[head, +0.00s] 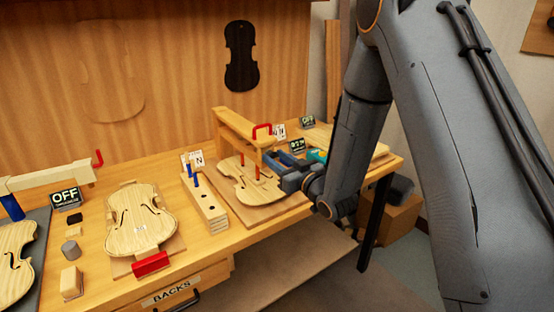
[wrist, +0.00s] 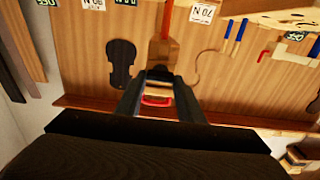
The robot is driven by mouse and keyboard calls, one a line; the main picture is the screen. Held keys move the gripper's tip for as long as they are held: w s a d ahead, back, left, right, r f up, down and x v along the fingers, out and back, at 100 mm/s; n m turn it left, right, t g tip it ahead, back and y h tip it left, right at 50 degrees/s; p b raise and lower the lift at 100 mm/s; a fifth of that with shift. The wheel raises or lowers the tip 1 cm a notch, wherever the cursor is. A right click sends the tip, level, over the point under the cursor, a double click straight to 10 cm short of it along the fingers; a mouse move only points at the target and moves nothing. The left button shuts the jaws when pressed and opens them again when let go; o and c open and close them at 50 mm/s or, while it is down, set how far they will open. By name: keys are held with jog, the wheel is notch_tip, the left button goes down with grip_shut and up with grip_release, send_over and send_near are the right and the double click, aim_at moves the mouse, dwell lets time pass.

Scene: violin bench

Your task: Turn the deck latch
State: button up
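A red U-shaped handle (head: 262,128), which looks like the deck latch, stands on the end of a wooden arm (head: 236,127) above a violin plate (head: 244,184). My gripper (head: 284,162) is at the right of the arm's end, lower than the handle in the head view. In the wrist view my gripper (wrist: 157,92) has its two dark fingers apart, with a red handle (wrist: 157,101) showing in the gap between them. I cannot tell whether the fingers touch it. Nothing is seen gripped.
A wooden block with blue pegs (head: 205,205) stands left of the plate. Further left are another violin body (head: 138,222), a red block (head: 151,263) and an OFF sign (head: 65,197). A teal object (head: 317,155) lies beyond my gripper. The bench front has a BACKS drawer (head: 172,293).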

jog(key=shift+n+b, duration=0.3)
jog(key=n+b, duration=0.3)
jog(key=shift+a+f+n, duration=0.1)
jog(key=shift+f+n, duration=0.05)
jog(key=shift+n, duration=0.15)
jog(key=n+b, duration=0.8)
jog(key=b, duration=0.1)
jog(key=n+b, duration=0.5)
jog(key=shift+s+a+f+n, duration=0.1)
jog(key=shift+s+f+n, duration=0.05)
jog(key=shift+n, duration=0.15)
jog(key=o, duration=1.1)
jog(key=shift+c, duration=0.2)
